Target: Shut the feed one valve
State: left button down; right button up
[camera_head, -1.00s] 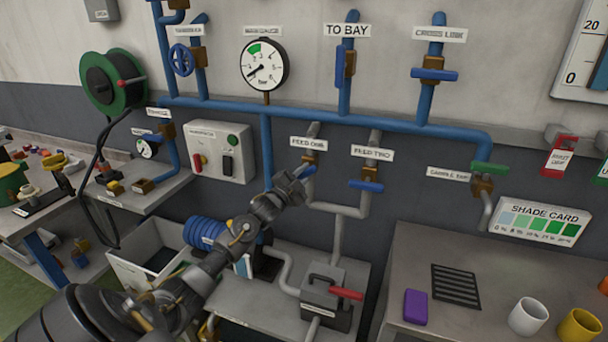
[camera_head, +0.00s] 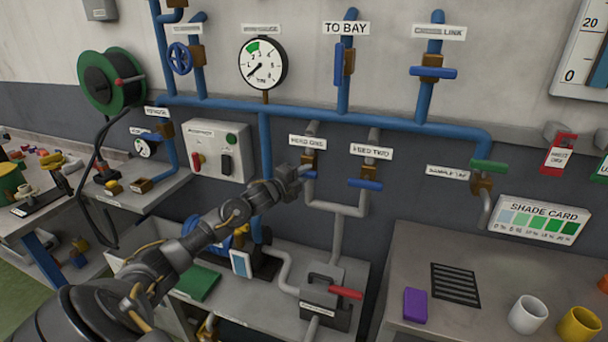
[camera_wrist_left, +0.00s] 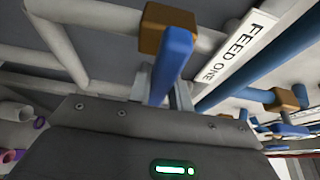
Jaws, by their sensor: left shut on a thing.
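The feed one valve has a brown body (camera_head: 309,158) and a blue lever (camera_head: 309,174) on a grey pipe under its label. My left gripper (camera_head: 300,174) is at the lever from the left and partly hides it. In the left wrist view the brown body (camera_wrist_left: 166,28) is at the top, and the blue lever (camera_wrist_left: 176,58) reaches down between the gripper's fingers (camera_wrist_left: 158,90). The gripper is shut on the lever. There the lever appears to lie across the pipe. My right gripper is not in view.
The feed two valve (camera_head: 364,183) is close on the right, its blue lever crosswise. The blue header pipe (camera_head: 300,113) runs above. Below stands a grey box with a red handle (camera_head: 346,292). A pressure gauge (camera_head: 263,64) hangs above left.

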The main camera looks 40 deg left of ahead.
pick_arm(q)
jog(key=shift+f, duration=0.1)
dwell(0.3)
jog(key=c, duration=1.3)
grip_release()
jog(key=shift+s+a+b, duration=0.15)
jog(key=shift+s+b, duration=0.7)
jog(key=shift+s, duration=1.9)
jog(key=shift+s+a+b, duration=0.15)
jog(key=shift+s+b, duration=0.65)
jog(key=shift+s, duration=1.9)
